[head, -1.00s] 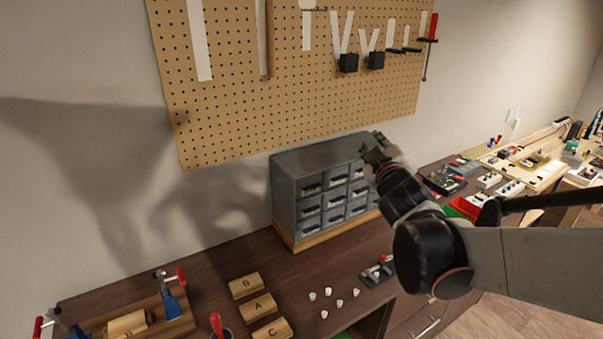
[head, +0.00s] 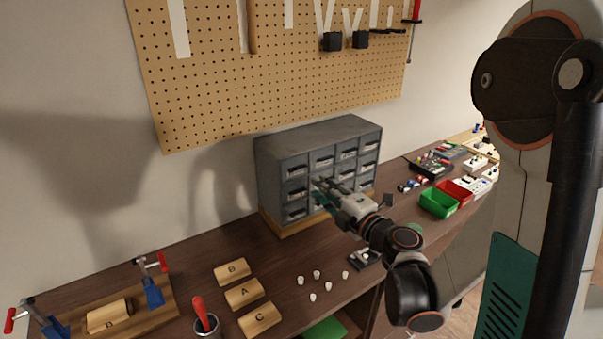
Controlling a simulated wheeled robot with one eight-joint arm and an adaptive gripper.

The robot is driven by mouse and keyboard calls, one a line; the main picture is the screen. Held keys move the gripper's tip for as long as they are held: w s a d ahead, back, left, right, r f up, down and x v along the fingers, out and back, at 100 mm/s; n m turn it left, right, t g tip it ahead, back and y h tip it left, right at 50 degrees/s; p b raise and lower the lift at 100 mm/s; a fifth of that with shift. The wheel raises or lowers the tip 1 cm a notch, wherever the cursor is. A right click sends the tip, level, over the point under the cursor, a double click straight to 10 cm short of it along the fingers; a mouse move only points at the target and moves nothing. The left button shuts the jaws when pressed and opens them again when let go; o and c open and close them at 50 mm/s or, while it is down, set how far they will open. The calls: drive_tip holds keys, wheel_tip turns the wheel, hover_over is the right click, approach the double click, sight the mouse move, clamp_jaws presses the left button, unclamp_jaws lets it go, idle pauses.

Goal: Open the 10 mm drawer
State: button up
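The grey drawer cabinet (head: 270,170) stands on a wooden base on the dark bench against the wall. Its front shows rows of small drawers with handles and labels; the labels are too small to read, so I cannot tell which is the 10 mm drawer. All the drawers I can see look closed. My gripper (head: 318,188) is at the cabinet front, in front of the middle and lower drawers of the middle column, and hides part of them. I cannot tell whether its fingers touch a handle or are open.
Wooden blocks marked B (head: 231,271), A (head: 244,292) and C (head: 260,318) and several small white pieces lie on the bench in front. A green bin (head: 438,204) and a red bin (head: 456,191) stand right of the cabinet. A pegboard (head: 240,90) hangs above.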

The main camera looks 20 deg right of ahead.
sight(299, 169)
drive_tip(key=b+x, duration=0.1)
drive_tip(key=x, duration=0.9)
drive_tip(key=shift+b, duration=0.3)
clamp_jaws()
